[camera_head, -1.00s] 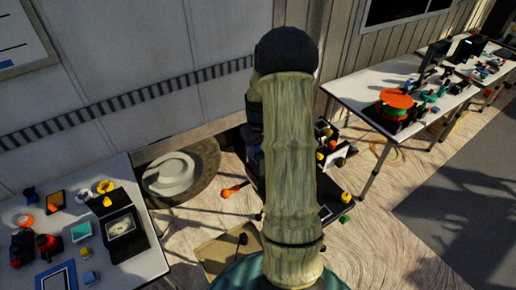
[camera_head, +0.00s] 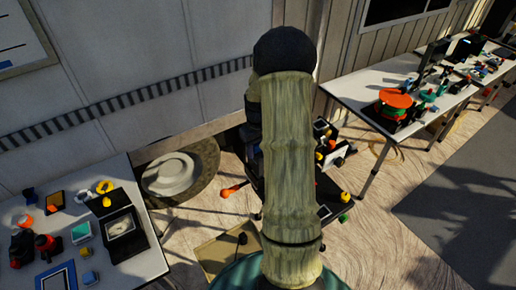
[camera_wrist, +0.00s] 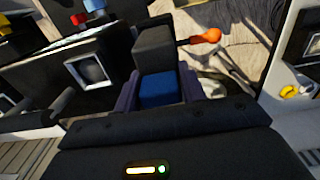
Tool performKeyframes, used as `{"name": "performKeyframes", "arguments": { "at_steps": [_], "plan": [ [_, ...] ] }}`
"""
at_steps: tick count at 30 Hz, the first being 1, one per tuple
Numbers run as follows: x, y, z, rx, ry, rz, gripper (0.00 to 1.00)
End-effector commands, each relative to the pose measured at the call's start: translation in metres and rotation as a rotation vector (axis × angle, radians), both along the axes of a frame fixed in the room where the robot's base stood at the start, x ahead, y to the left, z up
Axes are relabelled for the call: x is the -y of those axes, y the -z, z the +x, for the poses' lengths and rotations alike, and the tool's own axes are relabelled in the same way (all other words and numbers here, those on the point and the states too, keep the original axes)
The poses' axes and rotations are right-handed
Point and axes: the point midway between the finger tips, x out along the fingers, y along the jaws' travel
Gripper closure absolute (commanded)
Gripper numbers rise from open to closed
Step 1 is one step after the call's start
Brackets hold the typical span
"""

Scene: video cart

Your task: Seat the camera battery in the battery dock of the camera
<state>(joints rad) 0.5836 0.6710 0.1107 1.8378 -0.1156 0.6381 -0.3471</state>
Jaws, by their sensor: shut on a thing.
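In the wrist view, my gripper (camera_wrist: 158,86) has its two purple fingers on either side of a block with a blue near face, which I take to be the camera battery (camera_wrist: 158,92). A dark grey block stands directly beyond the blue face; I cannot tell whether it is part of the battery. A black box with a pale-framed square window (camera_wrist: 88,70), possibly the camera, is left of the fingers. The battery dock cannot be made out. In the head view my own arm hides my gripper and most of the cart.
An orange-ended object (camera_wrist: 205,37) lies beyond the fingers at the right. In the head view, a cluttered table (camera_head: 155,262) stands at left and a long workbench (camera_head: 350,92) at right. Patterned floor is open at right.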

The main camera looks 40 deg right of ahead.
Motion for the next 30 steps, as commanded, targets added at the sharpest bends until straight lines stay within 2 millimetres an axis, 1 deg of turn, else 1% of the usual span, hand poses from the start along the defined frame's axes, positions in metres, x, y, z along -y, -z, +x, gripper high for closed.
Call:
{"name": "performKeyframes", "arguments": {
  "at_steps": [14, 30],
  "plan": [
    [0.0, -0.001, 0.0, 0.002, 0.0, -0.001, 1.0],
    [0.0, 0.009, 0.0, 0.002, 0.0, -0.001, 1.0]
  ]
}}
